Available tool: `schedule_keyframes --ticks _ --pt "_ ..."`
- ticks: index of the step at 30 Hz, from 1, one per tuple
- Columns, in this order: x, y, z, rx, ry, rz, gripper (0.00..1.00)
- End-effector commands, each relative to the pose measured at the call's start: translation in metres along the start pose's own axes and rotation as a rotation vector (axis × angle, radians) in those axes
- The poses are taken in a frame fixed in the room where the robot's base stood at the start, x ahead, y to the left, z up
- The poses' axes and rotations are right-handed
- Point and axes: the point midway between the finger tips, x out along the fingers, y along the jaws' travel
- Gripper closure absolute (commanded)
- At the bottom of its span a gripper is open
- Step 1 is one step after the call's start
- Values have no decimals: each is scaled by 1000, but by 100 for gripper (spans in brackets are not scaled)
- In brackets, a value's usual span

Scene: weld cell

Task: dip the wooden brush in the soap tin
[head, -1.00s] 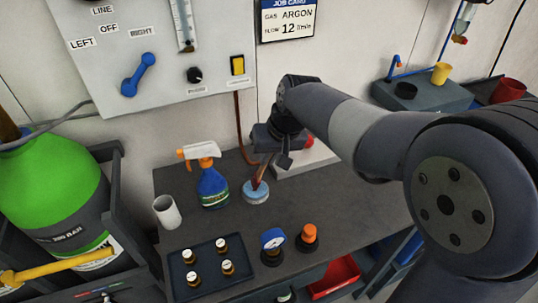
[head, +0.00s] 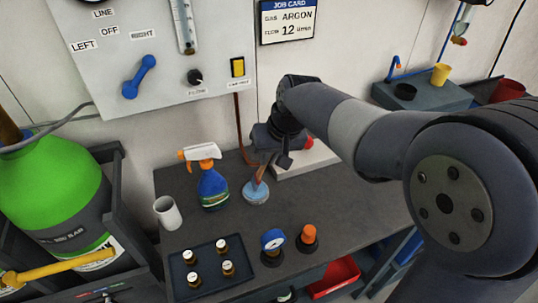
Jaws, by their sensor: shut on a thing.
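The soap tin (head: 256,197) is a small round light-blue tin on the dark bench, to the right of the spray bottle. My gripper (head: 268,150) is above and slightly right of the tin, shut on the wooden brush (head: 261,172). The reddish-brown brush slants down and left from the jaws, with its lower end over or in the tin. I cannot tell from this view whether that end touches the soap. My arm comes in from the right and hides part of the bench behind the gripper.
A spray bottle (head: 212,188) and a white cup (head: 167,213) stand left of the tin. A tray (head: 205,288) of small bottles, a blue gauge (head: 272,247) and an orange-capped item (head: 308,237) are in front. A pale block (head: 308,160) lies behind right.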

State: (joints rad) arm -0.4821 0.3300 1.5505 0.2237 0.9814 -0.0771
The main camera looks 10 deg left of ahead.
Motion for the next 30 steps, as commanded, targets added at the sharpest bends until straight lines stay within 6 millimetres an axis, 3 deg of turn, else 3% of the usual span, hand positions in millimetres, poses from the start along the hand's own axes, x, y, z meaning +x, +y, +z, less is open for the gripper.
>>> schedule_keyframes --ticks 21,30 --pt "-59 -12 -18 0 3 0 100" --pt "-60 -12 -18 0 3 0 100"
